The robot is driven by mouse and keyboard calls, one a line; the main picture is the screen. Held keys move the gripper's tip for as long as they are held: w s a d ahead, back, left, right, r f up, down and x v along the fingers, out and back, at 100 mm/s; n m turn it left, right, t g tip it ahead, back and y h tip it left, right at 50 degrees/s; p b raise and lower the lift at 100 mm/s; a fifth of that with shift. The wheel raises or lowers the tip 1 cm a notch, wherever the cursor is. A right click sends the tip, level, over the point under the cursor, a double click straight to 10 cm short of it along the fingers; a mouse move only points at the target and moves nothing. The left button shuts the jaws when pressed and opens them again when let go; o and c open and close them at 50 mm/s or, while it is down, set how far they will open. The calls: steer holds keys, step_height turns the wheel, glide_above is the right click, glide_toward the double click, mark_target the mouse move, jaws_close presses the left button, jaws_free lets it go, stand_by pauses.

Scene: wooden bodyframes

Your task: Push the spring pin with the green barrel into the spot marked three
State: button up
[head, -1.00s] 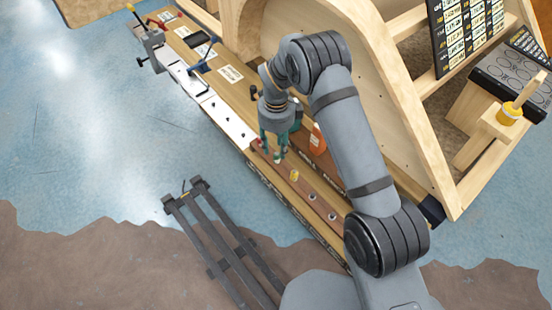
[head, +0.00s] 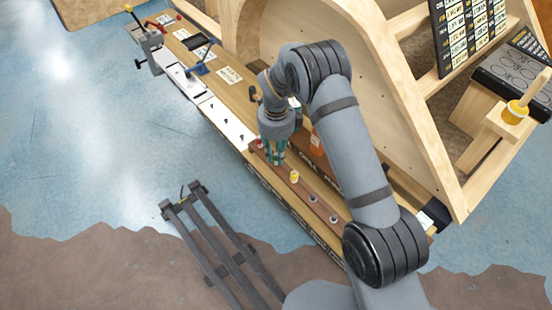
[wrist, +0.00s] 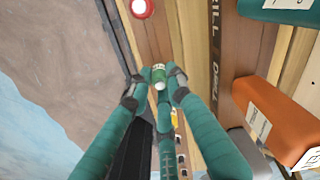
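The spring pin with the green barrel (wrist: 159,77) has a pale round end and sits between my fingertips in the wrist view. My gripper (wrist: 157,84) has its teal fingers drawn in close around it, but whether they press on it is unclear. In the head view my gripper (head: 274,160) is low over the reddish-brown strip of the long bench (head: 318,201), and it hides the green pin. I cannot make out the spot marked three; no legible number shows on the bench.
A red pin (wrist: 142,8) and a yellow pin (head: 294,177) stand along the same strip, with grey pins (head: 334,219) farther on. An orange container (wrist: 283,125) is close at the right. Clamps (head: 148,45) hold a white strip. A dark metal stand (head: 220,245) is on the floor.

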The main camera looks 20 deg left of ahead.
mark_target(276, 155)
jaws_close()
steer(key=shift+r, duration=0.7)
stand_by(0.5)
steer(key=shift+r+p, duration=0.8)
steer(key=shift+r, duration=0.75)
